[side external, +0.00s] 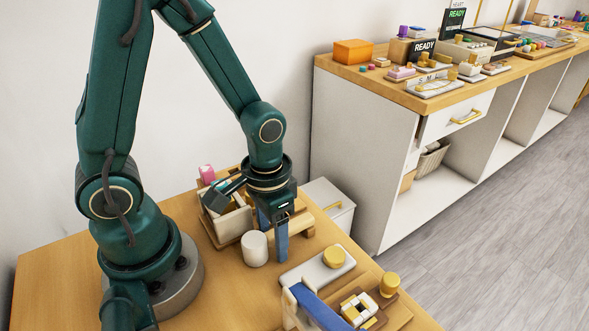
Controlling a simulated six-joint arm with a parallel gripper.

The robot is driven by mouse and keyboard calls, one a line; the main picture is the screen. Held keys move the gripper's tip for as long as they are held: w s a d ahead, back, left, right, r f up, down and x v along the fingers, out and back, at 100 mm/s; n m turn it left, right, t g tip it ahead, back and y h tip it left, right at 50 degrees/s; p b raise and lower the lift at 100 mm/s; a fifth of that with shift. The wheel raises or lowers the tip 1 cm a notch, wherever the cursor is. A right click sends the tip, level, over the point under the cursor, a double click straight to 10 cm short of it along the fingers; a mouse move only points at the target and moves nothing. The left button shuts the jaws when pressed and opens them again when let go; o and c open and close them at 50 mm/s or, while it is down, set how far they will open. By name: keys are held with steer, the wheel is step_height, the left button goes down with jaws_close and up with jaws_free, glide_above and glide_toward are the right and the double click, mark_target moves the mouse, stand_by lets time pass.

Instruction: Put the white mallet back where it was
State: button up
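The white mallet has a white cylindrical head (254,249) and what looks like its pale wooden handle (300,222) running off to the right. It is by the wooden rack on the near table. My gripper (274,242) points down over the handle, just right of the head. One blue finger is in front of the handle, and the other is partly hidden behind it. I cannot tell whether the fingers press on the handle or only stand around it, nor whether the mallet touches the table.
A white plate with a gold knob (333,257) and a blue-and-white item (318,309) are in front. The table (60,270) is clear at left.

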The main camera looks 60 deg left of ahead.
mark_target(262, 234)
stand_by(0.3)
steer(key=s+r+t, duration=0.3)
steer(key=r+t, duration=0.2)
steer(key=r, duration=1)
steer(key=shift+a+r+t, duration=0.15)
steer(key=shift+a+t, duration=0.1)
steer(key=shift+t, duration=0.05)
